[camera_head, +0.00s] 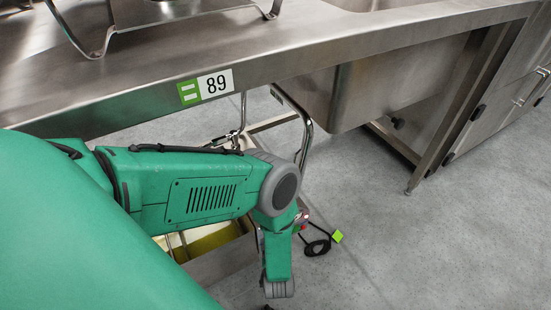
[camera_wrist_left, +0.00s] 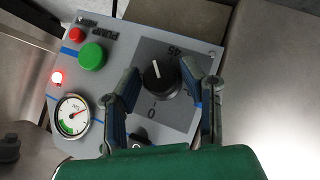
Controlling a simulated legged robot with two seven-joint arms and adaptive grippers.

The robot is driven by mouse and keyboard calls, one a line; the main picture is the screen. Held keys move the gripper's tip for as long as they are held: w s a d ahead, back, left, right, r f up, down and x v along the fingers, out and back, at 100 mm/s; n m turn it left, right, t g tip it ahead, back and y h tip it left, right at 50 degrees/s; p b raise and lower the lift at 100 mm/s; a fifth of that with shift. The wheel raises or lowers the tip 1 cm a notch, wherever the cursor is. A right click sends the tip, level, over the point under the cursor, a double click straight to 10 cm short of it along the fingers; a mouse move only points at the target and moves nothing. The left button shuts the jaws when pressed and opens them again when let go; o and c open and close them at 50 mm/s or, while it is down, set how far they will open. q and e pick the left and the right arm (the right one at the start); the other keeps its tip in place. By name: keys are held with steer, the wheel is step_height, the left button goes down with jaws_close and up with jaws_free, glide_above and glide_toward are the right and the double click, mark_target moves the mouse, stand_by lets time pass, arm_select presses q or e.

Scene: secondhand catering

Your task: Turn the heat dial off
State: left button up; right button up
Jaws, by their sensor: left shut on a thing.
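A round black dial (camera_wrist_left: 160,78) with a white pointer line sits on a dark grey plate in the left wrist view. The pointer aims toward the top of the picture, away from the 0 mark below the dial. The number 45 reads upside down at its upper right. My left gripper (camera_wrist_left: 168,86) has one finger on each side of the dial and is shut on it. In the head view my left arm hangs below the counter edge, and the dial and gripper fingertips cannot be made out there. My right gripper is not in view.
A steel counter (camera_head: 300,42) stands above my arm. A black cable (camera_head: 318,247) lies on the floor.

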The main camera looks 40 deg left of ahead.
arm_select(q)
steer(key=shift+t, duration=0.4)
steer(key=shift+n, duration=0.3)
steer(key=o, duration=1)
steer(key=shift+s, duration=0.1)
steer(key=v, duration=0.7)
steer(key=shift+s+d+r, duration=0.1)
